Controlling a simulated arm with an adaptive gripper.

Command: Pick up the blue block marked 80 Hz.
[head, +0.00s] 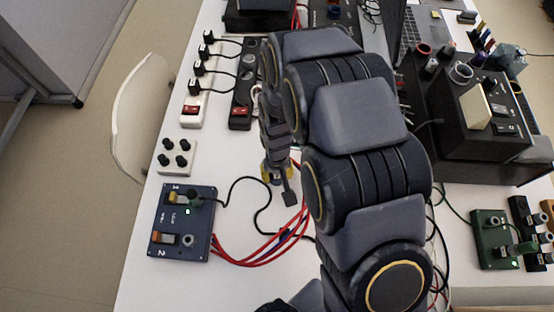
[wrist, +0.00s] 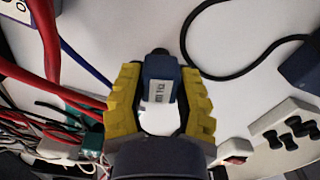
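The blue block (wrist: 160,70) carries a white label; its small print is hard to read. In the wrist view it lies between the two yellow fingers of my gripper (wrist: 161,84), close along both of its sides. I cannot tell whether the fingers press on it or leave narrow gaps. A dark knob-like end shows at its far end. In the head view my gripper (head: 277,172) is low over the white table (head: 232,166), left of my arm. My arm and gripper hide much of the area there, and I cannot make the block out clearly.
A blue switch panel (head: 182,224) with red wires (head: 262,256) lies at the front left. A white knob box (head: 177,157) and power strips (head: 194,108) stand behind it. A black cable curves near my gripper. Black equipment (head: 480,110) fills the right side.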

